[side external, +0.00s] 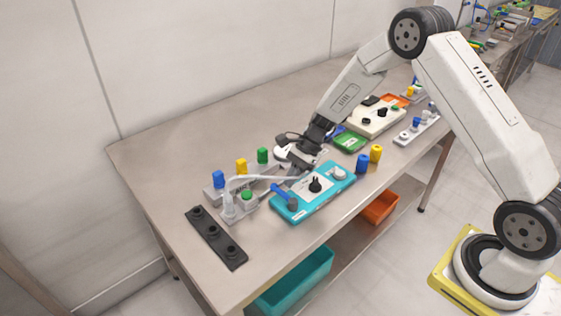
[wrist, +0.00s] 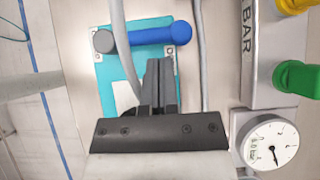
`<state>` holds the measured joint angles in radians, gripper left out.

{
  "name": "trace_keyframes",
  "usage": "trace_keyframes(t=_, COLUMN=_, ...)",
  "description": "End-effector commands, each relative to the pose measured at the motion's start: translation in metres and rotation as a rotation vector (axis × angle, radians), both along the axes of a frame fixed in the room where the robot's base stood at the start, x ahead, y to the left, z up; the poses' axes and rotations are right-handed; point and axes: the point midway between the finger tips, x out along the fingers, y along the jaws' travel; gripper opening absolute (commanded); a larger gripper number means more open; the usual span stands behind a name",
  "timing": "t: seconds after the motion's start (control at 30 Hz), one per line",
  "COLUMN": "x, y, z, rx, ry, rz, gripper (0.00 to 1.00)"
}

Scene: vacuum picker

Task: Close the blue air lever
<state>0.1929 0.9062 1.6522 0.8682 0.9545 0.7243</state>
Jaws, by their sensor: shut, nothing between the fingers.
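The blue air lever (side external: 281,191) is a bar on the left end of the teal box (side external: 318,205). In the wrist view the lever (wrist: 150,37) lies across the teal box (wrist: 112,88), with a grey round pivot at its left end and a thick blue rounded end at its right. My gripper (wrist: 160,63) is shut and empty. Its fingertips point at the lever from just below it in that view; whether they touch cannot be told. In the side view my gripper (side external: 285,180) is low beside the teal box, partly hidden by hoses and its own body.
A grey manifold (side external: 211,192) with blue, yellow and green caps stands left of my gripper. A pressure gauge (wrist: 269,144) and grey hoses (wrist: 199,50) are close by. A black strip (side external: 216,238) lies at the table's left end. Blue and yellow cylinders (side external: 376,153) stand right of the teal box.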

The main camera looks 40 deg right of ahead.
Motion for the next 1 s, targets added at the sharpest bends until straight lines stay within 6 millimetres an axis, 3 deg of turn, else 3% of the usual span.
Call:
trace_keyframes(t=0.2, x=-0.0003, y=0.009, z=-0.002, rx=-0.001, ry=0.001, rz=0.001, gripper=0.0)
trace_keyframes(t=1.0, x=0.0017, y=0.012, z=-0.0018, rx=-0.001, ry=0.0, rz=0.057, gripper=0.0)
